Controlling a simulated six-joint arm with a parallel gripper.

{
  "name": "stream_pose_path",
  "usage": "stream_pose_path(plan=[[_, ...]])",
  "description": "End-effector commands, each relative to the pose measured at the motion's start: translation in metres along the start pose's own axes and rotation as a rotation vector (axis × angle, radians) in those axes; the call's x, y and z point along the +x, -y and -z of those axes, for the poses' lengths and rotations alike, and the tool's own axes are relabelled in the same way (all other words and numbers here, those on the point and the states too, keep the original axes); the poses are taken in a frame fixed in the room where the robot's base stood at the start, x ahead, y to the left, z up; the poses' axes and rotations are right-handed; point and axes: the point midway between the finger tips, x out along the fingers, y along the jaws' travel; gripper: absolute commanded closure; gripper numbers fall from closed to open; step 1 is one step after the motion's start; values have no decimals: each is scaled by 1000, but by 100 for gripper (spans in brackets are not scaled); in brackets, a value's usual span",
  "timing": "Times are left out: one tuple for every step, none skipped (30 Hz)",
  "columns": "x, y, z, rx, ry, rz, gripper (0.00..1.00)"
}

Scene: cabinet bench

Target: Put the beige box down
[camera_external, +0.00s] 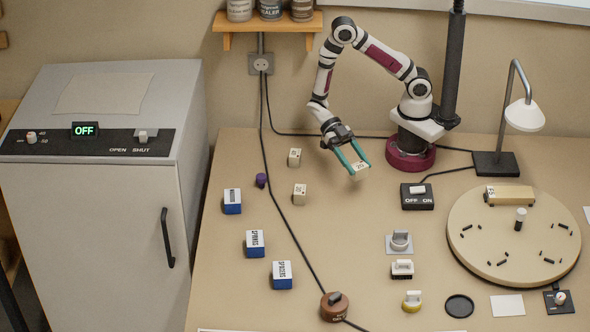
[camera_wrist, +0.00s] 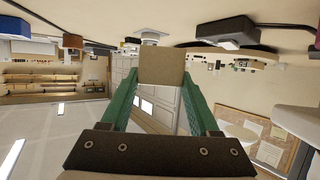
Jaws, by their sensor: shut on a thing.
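My gripper (camera_external: 355,162) has teal fingers and is shut on a beige box (camera_external: 360,170). In the external view the box sits between the fingertips, in front of my arm's base; a dark mark shows on its top. Its height over the bench is hard to tell there. In the wrist view the beige box (camera_wrist: 162,68) is between the teal fingertips, with a plain face toward the camera. Two similar beige boxes stand on the bench to the left, one behind (camera_external: 295,157) and one in front (camera_external: 300,193).
Several blue-and-white boxes (camera_external: 255,243) and a purple piece (camera_external: 262,180) stand on the left of the bench. A dark cable (camera_external: 285,222) runs to a brown knob (camera_external: 334,307). An ON/OFF switch (camera_external: 417,197) and a round board (camera_external: 505,272) are at right.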

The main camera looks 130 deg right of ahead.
Motion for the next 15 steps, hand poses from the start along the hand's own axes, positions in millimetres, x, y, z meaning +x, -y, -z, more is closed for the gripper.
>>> stream_pose_path(plan=[[-5, -9, 1, 28, 0, -69, 98], [-8, -14, 1, 44, -1, -106, 98], [-11, -20, 1, 61, 0, -147, 98], [-12, -24, -1, 71, -1, -169, 98], [-11, -26, -5, 78, -2, -185, 98], [-9, -27, -13, 85, -3, -195, 98], [-6, -28, -20, 88, -3, -199, 98], [-4, -28, -25, 87, -2, -200, 98], [-1, -28, -32, 86, -2, -200, 98], [1, -28, -37, 87, -3, -199, 98], [4, -28, -43, 86, -2, -199, 98], [8, -28, -52, 86, -2, -198, 98], [10, -28, -58, 85, -2, -198, 98], [12, -28, -64, 84, -2, -198, 98], [14, -28, -69, 84, -2, -199, 98]])
